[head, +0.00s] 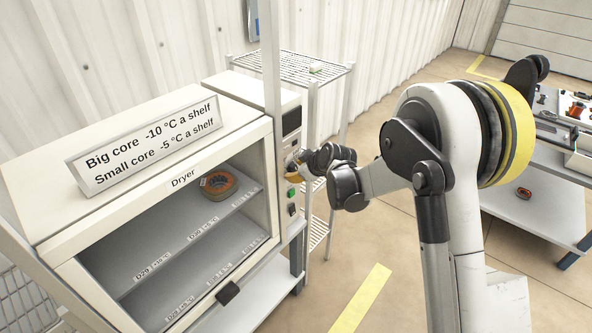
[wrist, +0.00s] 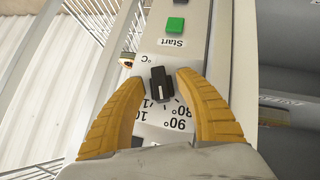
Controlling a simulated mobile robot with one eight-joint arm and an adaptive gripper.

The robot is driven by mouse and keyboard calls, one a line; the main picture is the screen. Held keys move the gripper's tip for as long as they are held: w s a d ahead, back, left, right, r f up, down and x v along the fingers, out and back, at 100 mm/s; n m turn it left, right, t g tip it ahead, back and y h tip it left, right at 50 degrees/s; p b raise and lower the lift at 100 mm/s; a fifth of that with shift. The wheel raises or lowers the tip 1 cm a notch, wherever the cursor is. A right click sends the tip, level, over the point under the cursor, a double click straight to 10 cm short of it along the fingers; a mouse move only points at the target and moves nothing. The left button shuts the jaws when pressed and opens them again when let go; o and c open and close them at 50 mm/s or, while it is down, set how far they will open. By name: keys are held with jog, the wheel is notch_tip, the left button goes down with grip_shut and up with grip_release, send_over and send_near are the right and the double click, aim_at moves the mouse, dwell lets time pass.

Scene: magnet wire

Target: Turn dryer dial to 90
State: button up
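The dryer (head: 185,180) stands at the left of the head view, with its control panel on its right side. In the wrist view the black dial (wrist: 161,86) with a white mark sits on a white scale with 80°, 90° and a partly hidden number starting with 1. I cannot tell exactly which number the mark points at. My gripper (wrist: 160,82) has its yellow fingers on both sides of the dial, with a gap visible on each side. In the head view my gripper (head: 294,171) is at the panel and hides the dial.
A green Start button (wrist: 174,27) lies beyond the dial. A sign (head: 145,143) stands on the dryer. One spool (head: 219,185) is on the dryer's upper shelf. A wire rack (head: 310,68) stands close behind the panel. A workbench (head: 535,195) is at the right.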

jog(key=v, duration=1.2)
jog(key=s+d+r+m+h, duration=0.1)
jog(key=s+d+r+m, duration=0.25)
jog(key=s, duration=0.35)
jog(key=s+d+r+m+h, duration=0.1)
jog(key=s+d+r+m, duration=0.1)
jog(key=s+d+r, duration=0.4)
jog(key=s+d+f+m+h, duration=0.1)
jog(key=s+d+m, duration=0.2)
jog(key=s, duration=0.6)
jog(key=s+d+f+m+g+h, duration=0.1)
jog(key=s+d+m+h, duration=0.1)
jog(key=s, duration=0.7)
jog(key=shift+s+d+f+m, duration=0.25)
jog(key=shift+d+f+m, duration=0.1)
jog(key=shift+d+m, duration=0.55)
